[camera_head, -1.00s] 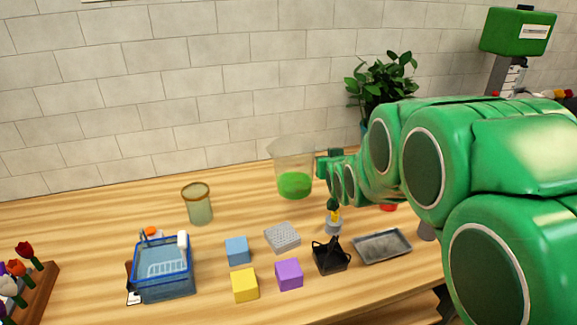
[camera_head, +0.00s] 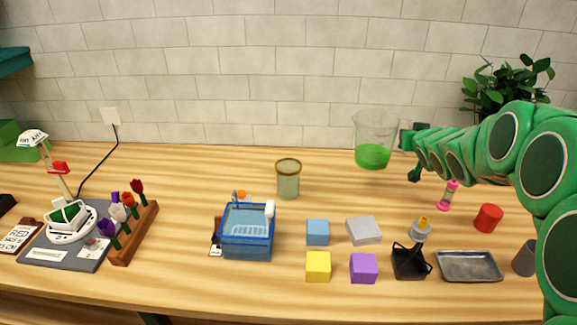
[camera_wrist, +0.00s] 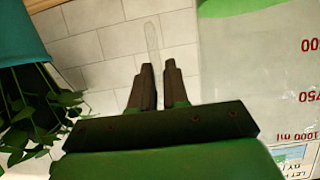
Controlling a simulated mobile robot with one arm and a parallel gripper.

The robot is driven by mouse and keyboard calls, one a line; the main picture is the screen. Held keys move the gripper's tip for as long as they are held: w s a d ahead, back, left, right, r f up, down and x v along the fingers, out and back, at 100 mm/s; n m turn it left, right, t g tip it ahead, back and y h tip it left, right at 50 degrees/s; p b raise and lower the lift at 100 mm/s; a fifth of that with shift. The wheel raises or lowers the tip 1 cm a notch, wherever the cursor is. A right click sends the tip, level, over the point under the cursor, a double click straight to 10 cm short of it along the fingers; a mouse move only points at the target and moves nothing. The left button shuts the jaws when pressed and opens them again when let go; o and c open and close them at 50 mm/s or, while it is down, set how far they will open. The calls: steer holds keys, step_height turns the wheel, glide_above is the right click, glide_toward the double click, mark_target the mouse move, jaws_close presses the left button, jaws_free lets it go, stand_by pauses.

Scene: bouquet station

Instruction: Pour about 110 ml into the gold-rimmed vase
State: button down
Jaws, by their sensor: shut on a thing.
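The gold-rimmed vase (camera_head: 288,182), a pale greenish glass cylinder, stands upright on the table left of the beaker. A clear beaker (camera_head: 377,128) with green liquid (camera_head: 373,156) in its lower part is upright, behind and right of the vase. My gripper (camera_head: 406,138) is at the beaker's right side. In the wrist view my gripper (camera_wrist: 156,82) is shut on a thin clear part, which looks like the beaker's handle (camera_wrist: 152,38). The beaker wall (camera_wrist: 262,70) with red volume marks fills the right there. I cannot tell whether its base touches the table.
A blue basket (camera_head: 246,240), blue block (camera_head: 317,232), yellow block (camera_head: 318,266) and purple block (camera_head: 363,268) stand in front. A flower rack (camera_head: 134,235) is left. A plant (camera_head: 505,85) stands behind my arm. The table between vase and beaker is clear.

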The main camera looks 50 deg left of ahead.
steer(key=w+a+f+n+g+y, duration=0.1)
steer(key=a+f+n+g+y, duration=0.15)
steer(key=a, duration=0.45)
steer(key=w+a+f+n+g+y, duration=0.1)
steer(key=w+a+f+n+g, duration=0.15)
steer(key=a, duration=0.55)
steer(key=a+f+n+g, duration=0.1)
steer(key=a+f, duration=0.3)
steer(key=f, duration=0.4)
steer(key=shift+s+a+n+g, duration=0.2)
steer(key=shift+s+n+g, duration=0.1)
steer(key=shift+s+g, duration=0.25)
steer(key=shift+f, duration=0.1)
